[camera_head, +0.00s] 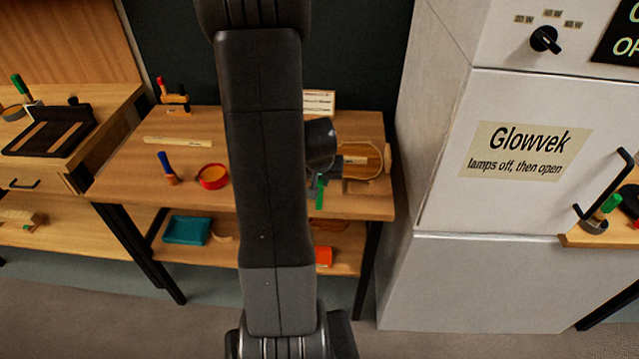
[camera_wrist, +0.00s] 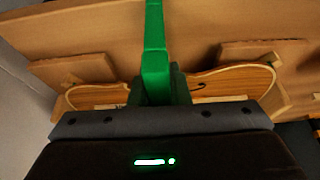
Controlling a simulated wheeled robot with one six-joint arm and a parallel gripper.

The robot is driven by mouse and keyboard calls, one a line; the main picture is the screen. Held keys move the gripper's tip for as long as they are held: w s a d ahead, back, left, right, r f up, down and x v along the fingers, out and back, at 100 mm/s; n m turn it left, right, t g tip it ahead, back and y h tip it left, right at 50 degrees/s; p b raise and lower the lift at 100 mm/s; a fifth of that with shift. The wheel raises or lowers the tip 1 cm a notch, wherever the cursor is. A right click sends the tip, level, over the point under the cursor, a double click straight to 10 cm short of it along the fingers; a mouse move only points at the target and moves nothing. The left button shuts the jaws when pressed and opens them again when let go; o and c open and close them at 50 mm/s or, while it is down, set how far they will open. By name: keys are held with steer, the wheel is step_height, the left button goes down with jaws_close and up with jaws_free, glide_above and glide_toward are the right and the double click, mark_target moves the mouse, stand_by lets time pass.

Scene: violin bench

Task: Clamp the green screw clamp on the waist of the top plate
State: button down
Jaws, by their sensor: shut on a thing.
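The green screw clamp (camera_wrist: 155,45) stands out from between my jaws in the wrist view, and a short green part of it (camera_head: 319,190) shows in the head view. My gripper (camera_wrist: 160,88) is shut on it. The violin top plate (camera_wrist: 218,82) lies behind my gripper in the wrist view, with its pale edge and part of an f-hole showing. In the head view the plate (camera_head: 368,152) is at the right end of the bench, partly behind my arm. The waist is hidden by my gripper, so I cannot tell whether the clamp touches it.
Wooden blocks (camera_wrist: 72,68) flank the plate. On the bench (camera_head: 130,180) are a red round container (camera_head: 212,177), a blue-handled tool (camera_head: 166,166) and a pale wooden strip (camera_head: 178,141). A white cabinet (camera_head: 440,200) stands close on the right. The bench's front left is clear.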

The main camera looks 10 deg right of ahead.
steer(key=shift+w+d+p, duration=0.15)
steer(key=shift+w+d, duration=0.05)
steer(key=shift+w, duration=0.4)
steer(key=shift+w+d+p, duration=0.15)
steer(key=shift+w, duration=0.45)
steer(key=shift+b, duration=0.6)
stand_by(0.8)
steer(key=shift+w+d+p, duration=0.2)
steer(key=shift+w+d, duration=0.05)
steer(key=shift+w, duration=0.65)
steer(key=shift+w+d+p, duration=0.2)
steer(key=shift+w+d, duration=0.1)
steer(key=shift+w, duration=0.6)
steer(key=shift+w+d+p, duration=0.2)
steer(key=shift+w+d, duration=0.05)
steer(key=shift+w, duration=0.65)
steer(key=c, duration=1.3)
jaws_free()
steer(key=shift+r, duration=0.1)
steer(key=v, duration=1.3)
steer(key=shift+s+a+r, duration=0.1)
steer(key=shift+s+r, duration=0.1)
steer(key=shift+r, duration=0.05)
